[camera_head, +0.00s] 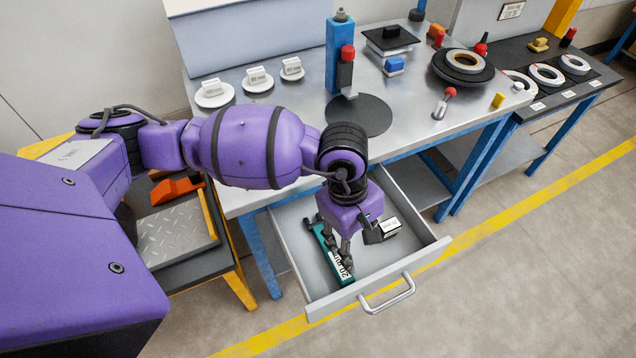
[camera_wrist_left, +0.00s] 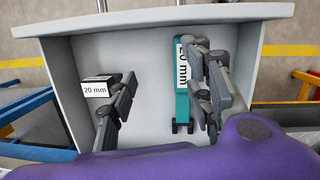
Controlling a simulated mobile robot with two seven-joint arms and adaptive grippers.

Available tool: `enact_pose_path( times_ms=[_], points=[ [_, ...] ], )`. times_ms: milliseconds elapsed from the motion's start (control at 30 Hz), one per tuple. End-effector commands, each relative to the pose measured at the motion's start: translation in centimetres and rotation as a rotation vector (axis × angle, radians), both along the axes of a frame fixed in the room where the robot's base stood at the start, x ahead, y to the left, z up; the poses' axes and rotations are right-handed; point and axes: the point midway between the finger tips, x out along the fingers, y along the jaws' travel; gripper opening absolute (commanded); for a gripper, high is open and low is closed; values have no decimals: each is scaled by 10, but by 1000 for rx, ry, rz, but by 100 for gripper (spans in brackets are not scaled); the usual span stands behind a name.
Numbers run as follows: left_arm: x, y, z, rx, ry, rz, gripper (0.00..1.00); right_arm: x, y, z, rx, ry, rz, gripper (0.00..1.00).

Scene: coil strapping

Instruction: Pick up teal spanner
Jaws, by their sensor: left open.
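The teal spanner (camera_head: 319,236) lies in the open drawer, along its left side in the head view. It bears a white "20 mm" label. It also shows in the left wrist view (camera_wrist_left: 181,102), with its forked end toward the bottom. My left gripper (camera_head: 340,258) points down into the drawer over the spanner and is open. In the left wrist view its fingers (camera_wrist_left: 160,95) stand wide apart; the right finger overlaps the spanner's right edge, and the spanner shows just inside it. I cannot tell whether they touch. My right gripper is not in view.
The drawer (camera_head: 423,248) has low walls and a front handle (camera_head: 389,299). A small box labelled "20 mm" (camera_wrist_left: 96,88) lies in it, near the left finger in the wrist view. The workbench (camera_head: 290,110) above holds several parts. A yellow-edged stand (camera_head: 225,235) is at the left.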

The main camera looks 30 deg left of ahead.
Motion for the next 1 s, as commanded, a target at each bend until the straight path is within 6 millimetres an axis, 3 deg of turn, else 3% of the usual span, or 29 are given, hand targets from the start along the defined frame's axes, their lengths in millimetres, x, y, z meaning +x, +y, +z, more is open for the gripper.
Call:
enact_pose_path(
  times_ms=[100,200,433,800,1000],
  points=[
    [9,33,-2,147,-56,-97,47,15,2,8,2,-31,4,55],
    [8,45,-4,197,-53,-142,47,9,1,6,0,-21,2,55],
    [6,45,-27,196,-49,-155,47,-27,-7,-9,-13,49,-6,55],
    [0,44,-76,194,-48,-152,47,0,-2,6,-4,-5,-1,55],
    [0,44,-81,194,-50,-153,47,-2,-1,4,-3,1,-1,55]
  ],
)
